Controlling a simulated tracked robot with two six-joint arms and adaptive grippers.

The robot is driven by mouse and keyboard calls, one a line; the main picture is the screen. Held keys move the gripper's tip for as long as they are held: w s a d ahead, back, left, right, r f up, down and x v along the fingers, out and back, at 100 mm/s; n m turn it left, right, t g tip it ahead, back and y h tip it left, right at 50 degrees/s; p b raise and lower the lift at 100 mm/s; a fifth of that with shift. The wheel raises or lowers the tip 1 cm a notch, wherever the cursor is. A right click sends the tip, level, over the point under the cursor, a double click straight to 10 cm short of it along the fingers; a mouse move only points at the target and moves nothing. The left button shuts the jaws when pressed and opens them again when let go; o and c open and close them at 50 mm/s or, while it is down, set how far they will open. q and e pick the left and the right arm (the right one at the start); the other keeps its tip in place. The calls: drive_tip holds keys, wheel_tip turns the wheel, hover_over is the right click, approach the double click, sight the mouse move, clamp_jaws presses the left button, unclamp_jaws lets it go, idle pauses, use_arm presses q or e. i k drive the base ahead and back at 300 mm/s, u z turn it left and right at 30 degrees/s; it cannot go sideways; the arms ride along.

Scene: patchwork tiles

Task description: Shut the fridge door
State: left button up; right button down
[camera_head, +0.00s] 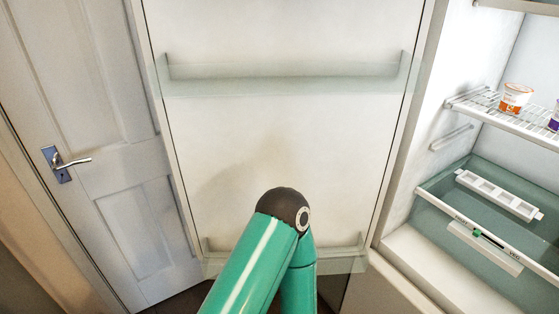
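The fridge door (290,140) stands open in the middle of the head view, with its white inner face toward me and clear shelf bins (285,84) across it. The open fridge interior (465,200) is on the right, with a wire shelf and a drawer. My green arm with a dark joint rises from the bottom centre in front of the lower door. No gripper fingers show, and the arm hides part of the lower bin. I cannot tell whether the arm touches the door.
A white room door (110,150) with a metal handle (66,163) stands behind on the left. On the fridge's wire shelf (520,122) sits an orange and white cup (515,98). A white tray (498,194) lies on the clear drawer (480,238).

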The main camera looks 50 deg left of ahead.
sight(250, 99)
drive_tip(key=k, duration=0.5)
drive_tip(key=u, duration=0.65)
drive_tip(key=i, duration=0.3)
drive_tip(key=u, duration=0.6)
